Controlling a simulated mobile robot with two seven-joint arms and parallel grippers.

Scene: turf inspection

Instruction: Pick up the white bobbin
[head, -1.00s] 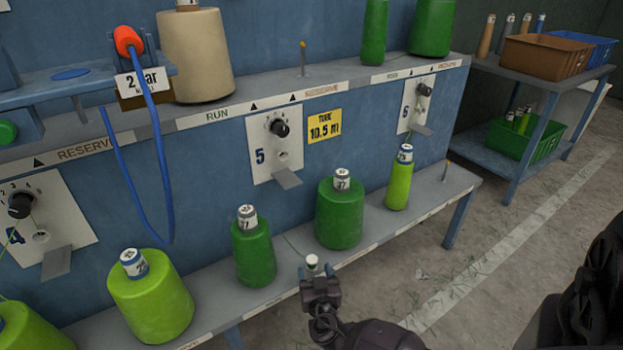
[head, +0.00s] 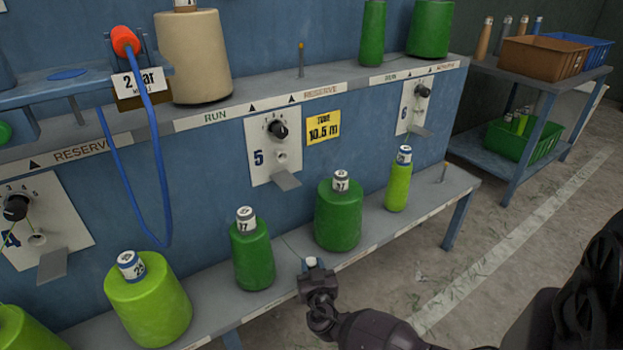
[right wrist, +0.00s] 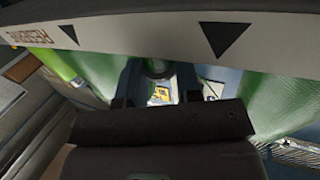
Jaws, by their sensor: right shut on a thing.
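The white bobbin (head: 311,262) shows as a small white piece at the tips of my right gripper (head: 312,272) in the head view. The gripper is shut on it, at the front edge of the lower shelf (head: 290,270), between two dark green cones. Most of the bobbin is hidden by the jaws, and I cannot tell whether it touches the shelf. In the right wrist view the two fingers (right wrist: 157,92) show with a dark round end between them. My left gripper is not in view.
A dark green cone (head: 252,255) stands left of the gripper and a wider one (head: 338,215) behind it. A light green cone (head: 150,310) is at lower left. A blue hose (head: 158,150) hangs at left. The floor at right is open before a side table (head: 560,80).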

